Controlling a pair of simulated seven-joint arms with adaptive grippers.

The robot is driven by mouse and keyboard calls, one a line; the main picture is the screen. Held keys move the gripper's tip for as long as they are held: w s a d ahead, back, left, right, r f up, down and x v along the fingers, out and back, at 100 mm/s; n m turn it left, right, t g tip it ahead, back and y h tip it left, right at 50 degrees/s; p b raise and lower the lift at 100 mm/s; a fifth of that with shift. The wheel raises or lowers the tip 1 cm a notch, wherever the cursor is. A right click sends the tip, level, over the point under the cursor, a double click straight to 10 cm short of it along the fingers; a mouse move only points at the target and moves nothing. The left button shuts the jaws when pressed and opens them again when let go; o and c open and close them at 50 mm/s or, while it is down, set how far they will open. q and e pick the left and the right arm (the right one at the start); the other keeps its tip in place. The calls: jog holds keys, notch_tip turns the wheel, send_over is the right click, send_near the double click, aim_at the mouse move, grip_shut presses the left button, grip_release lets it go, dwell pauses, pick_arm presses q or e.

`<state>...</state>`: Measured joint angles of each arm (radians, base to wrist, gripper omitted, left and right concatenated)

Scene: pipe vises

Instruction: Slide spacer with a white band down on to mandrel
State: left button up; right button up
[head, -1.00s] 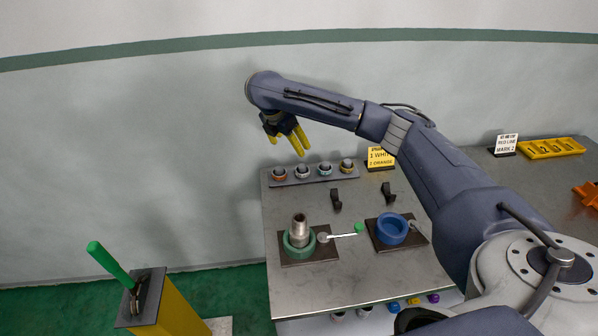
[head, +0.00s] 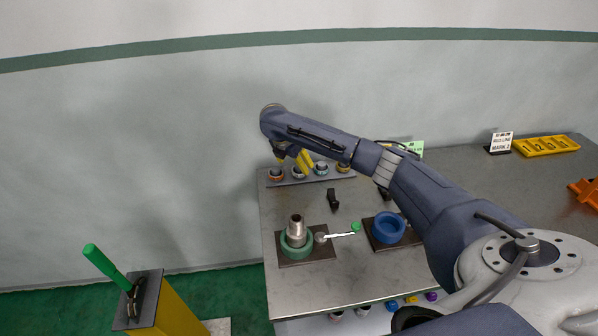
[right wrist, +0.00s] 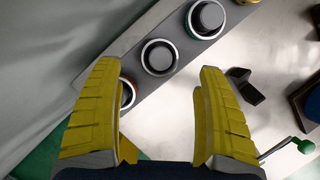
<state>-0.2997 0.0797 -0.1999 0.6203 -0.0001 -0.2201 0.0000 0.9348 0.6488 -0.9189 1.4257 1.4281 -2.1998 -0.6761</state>
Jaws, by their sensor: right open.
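The spacer with the white band (head: 298,172) stands in the row on a grey rack at the table's back left. In the right wrist view this spacer (right wrist: 160,57) shows its dark-topped end between and just beyond the fingertips. My right gripper (head: 292,160) is open and empty, pointing down just above the rack. Its yellow fingers (right wrist: 158,80) are apart, and the left one partly hides the orange-banded spacer (right wrist: 128,93). The upright grey metal piece that looks like the mandrel (head: 296,229) stands in the green ring vise (head: 296,245). My left gripper is not in view.
A teal-banded spacer (head: 321,168) and a yellow-orange one (head: 343,166) share the rack. A blue ring vise (head: 389,228) stands right of the green one. Dark hooks (head: 333,198) stand between rack and vises. A green-handled lever (head: 105,264) rises at left.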

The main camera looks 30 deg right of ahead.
aim_at(297, 168)
jog(key=shift+x, duration=2.6)
jog(key=shift+c, duration=0.3)
jog(key=c, duration=1.3)
